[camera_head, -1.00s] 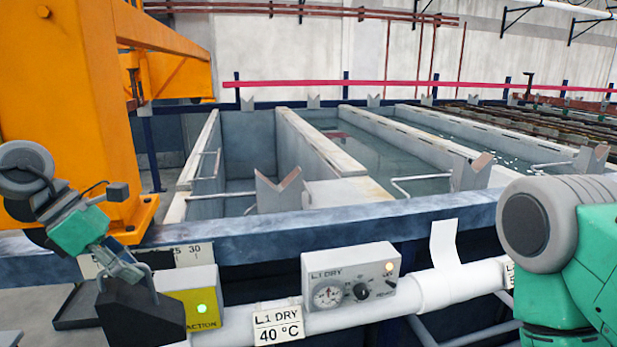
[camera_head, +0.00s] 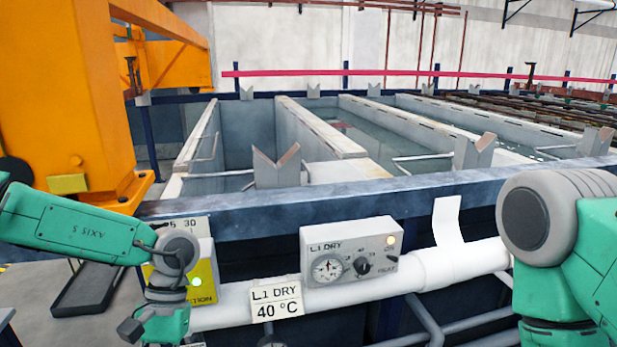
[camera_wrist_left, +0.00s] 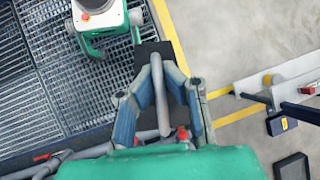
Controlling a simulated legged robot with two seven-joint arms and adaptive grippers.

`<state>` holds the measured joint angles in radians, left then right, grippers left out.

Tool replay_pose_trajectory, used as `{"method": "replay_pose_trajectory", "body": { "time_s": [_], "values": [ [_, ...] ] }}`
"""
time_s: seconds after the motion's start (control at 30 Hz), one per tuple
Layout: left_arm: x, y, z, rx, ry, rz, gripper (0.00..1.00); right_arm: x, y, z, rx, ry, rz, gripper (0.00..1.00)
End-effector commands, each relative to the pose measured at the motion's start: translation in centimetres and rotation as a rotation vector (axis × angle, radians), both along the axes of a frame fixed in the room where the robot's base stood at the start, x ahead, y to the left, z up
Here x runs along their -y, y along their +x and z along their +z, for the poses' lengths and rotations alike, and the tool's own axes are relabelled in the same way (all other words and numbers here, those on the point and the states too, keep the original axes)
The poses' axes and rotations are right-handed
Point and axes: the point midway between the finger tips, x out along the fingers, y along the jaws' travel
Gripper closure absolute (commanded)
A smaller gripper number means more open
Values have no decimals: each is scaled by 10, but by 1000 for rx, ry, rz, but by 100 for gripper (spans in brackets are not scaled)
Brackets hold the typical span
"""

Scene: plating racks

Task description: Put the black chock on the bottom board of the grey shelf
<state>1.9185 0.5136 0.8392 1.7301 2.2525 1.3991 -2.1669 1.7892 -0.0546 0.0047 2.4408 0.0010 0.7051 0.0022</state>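My left arm reaches down at the left of the head view, and its gripper is below that picture's edge. In the left wrist view the left gripper (camera_wrist_left: 160,78) has its fingertips closed in on the grey bar handle (camera_wrist_left: 158,100) of the black chock (camera_wrist_left: 146,62). The chock hangs in the grip above the floor, partly hidden by the fingers and handle. My right arm shows at the right of the head view, but its gripper is out of view. I cannot make out the grey shelf for certain in either view.
A control box (camera_head: 350,250) and a white pipe (camera_head: 455,270) run along the tank front. A dark tray (camera_head: 88,290) lies on the floor at left, below the orange column (camera_head: 70,100). In the wrist view, a pale ledge with blue framing (camera_wrist_left: 262,88) stands at right, and metal grating (camera_wrist_left: 55,75) at left.

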Motion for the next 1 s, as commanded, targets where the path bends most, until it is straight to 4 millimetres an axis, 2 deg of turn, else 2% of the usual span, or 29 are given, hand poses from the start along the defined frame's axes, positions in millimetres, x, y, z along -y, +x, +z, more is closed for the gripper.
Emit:
{"method": "replay_pose_trajectory", "body": {
  "time_s": [0.2, 0.67, 0.7, 1.0],
  "values": [
    [4, -11, -17, 0, -3, -143, 100, 0, 0, -6, 0, 0, 0, 60],
    [5, -11, -17, 8, 2, -156, 100, 0, 0, -5, 0, 0, 0, 60],
    [5, -11, -17, 8, 2, -156, 100, 0, 0, -5, 0, 0, 0, 66],
    [5, -11, -17, 8, 1, -155, 100, 0, 0, -5, 0, 0, 0, 66]
  ]
}}
